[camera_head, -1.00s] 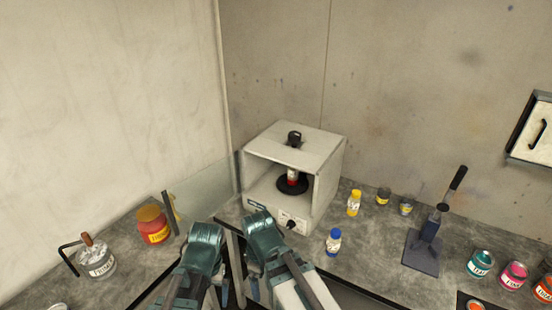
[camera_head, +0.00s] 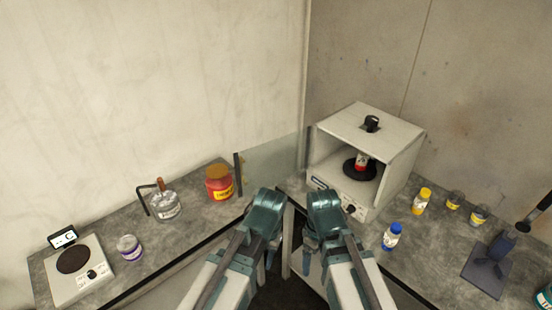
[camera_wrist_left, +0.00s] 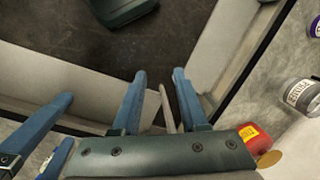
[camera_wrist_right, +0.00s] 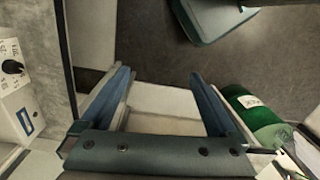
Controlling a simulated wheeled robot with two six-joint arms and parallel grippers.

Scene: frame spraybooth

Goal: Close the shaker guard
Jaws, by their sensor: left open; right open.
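The shaker (camera_head: 385,135) is a white box with an open front at the right of the head view. A red and white can (camera_head: 361,161) stands inside on a dark round plate. Its clear guard (camera_head: 272,160) is swung out to the left against the wall side, with a dark upright bar (camera_head: 239,176) at its free edge. My left gripper (camera_head: 271,258) is open and empty, in front of the counter and below the guard. My right gripper (camera_head: 308,260) is open and empty, in front of the shaker. Both point down and touch neither guard nor shaker.
A red jar (camera_head: 219,186) stands close to the guard's bar. A clear jar with a brush (camera_head: 166,204), a purple-labelled jar (camera_head: 130,248) and a scale (camera_head: 80,268) are further left. Blue-capped (camera_head: 392,236) and yellow (camera_head: 421,201) bottles stand right of the shaker.

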